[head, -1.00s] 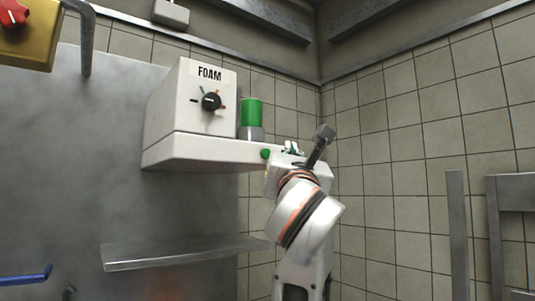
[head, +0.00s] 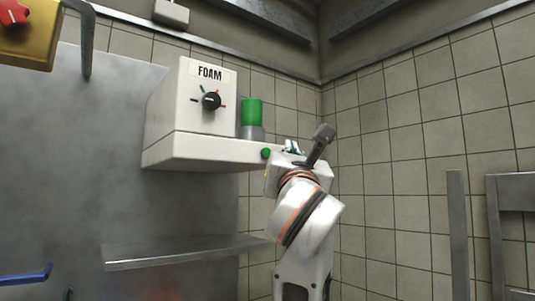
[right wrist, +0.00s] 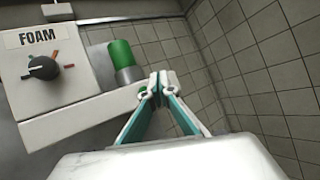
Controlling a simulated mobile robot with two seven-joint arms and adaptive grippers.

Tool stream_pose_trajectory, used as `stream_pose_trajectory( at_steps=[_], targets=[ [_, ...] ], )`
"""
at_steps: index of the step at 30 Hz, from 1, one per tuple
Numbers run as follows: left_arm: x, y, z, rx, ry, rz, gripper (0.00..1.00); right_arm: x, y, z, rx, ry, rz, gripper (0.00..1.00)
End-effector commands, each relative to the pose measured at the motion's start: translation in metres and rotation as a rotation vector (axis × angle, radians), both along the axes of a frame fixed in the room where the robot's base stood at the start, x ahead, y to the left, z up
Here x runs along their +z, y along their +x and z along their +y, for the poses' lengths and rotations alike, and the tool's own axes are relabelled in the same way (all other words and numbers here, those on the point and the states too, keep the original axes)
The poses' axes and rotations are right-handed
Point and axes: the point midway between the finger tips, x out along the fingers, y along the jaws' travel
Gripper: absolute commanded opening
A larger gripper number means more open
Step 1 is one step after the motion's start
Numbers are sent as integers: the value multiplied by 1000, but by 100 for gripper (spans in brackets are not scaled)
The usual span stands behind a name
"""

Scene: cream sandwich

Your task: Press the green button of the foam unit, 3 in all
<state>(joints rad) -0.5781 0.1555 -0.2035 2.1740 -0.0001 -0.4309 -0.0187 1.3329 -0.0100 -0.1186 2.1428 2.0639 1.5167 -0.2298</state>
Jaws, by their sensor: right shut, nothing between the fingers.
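The white foam unit (head: 165,115) is on the wall, with a FOAM label and a dark dial. It also shows in the right wrist view (right wrist: 70,122). Its green button (head: 266,153) is a small round knob at the right end of its lower front edge. In the right wrist view the fingers mostly cover that spot. My right gripper (head: 291,147) is just right of the button in the head view; I cannot tell whether it touches. In the right wrist view its teal-lined fingers (right wrist: 157,84) meet at the tips, with nothing between them. My left gripper is out of view.
A green and grey cylinder (head: 251,115) stands on the unit's ledge, close behind my right gripper. A metal shelf (head: 180,252) is below. A yellow box with a red knob (head: 12,12) is at upper left. The tiled corner is right of my arm.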

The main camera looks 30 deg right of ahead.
Motion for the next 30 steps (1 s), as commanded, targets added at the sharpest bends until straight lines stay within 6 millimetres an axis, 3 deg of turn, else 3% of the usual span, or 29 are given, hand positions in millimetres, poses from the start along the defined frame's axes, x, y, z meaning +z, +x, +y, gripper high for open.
stream_pose_trajectory(
  at_steps=[20,26,30],
  targets=[
    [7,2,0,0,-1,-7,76,7,-7,-5,-34,-39,7,0],
    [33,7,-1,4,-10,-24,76,31,-32,-21,-222,-266,74,0],
    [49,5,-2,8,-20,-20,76,41,-45,-28,-403,-506,171,0]
  ],
)
